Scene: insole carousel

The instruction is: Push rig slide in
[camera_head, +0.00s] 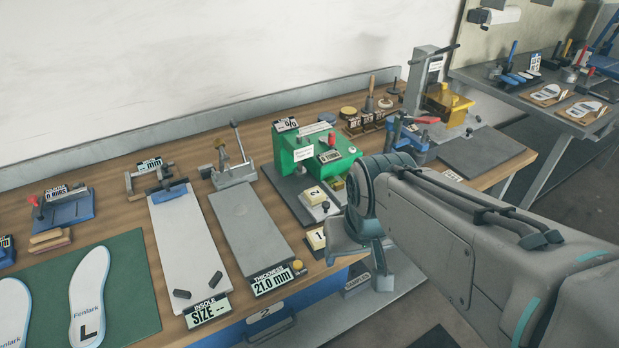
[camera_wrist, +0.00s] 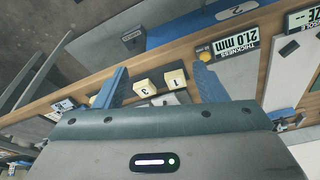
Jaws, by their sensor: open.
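A green rig (camera_head: 318,152) with white labels stands on the bench in the head view. A pale block marked 2 (camera_head: 314,194) sits on a light plate in front of it, and a block marked 1 (camera_head: 316,238) is nearer the bench's front edge. The wrist view shows blocks marked 3 (camera_wrist: 146,88) and 1 (camera_wrist: 175,79) between my fingers, with no contact visible. My gripper (camera_wrist: 161,76) is open and empty; in the head view, it (camera_head: 366,266) is at the front edge, right of block 1. My arm hides part of the bench there. Which part is the slide is unclear.
Left of the rig stand a grey thickness plate (camera_head: 250,228) reading 21.0 mm and an insole size board (camera_head: 188,240). A blue clamp (camera_head: 410,140) and a dark flat plate (camera_head: 487,153) are right of it. A drawer handle (camera_head: 266,309) shows below the bench.

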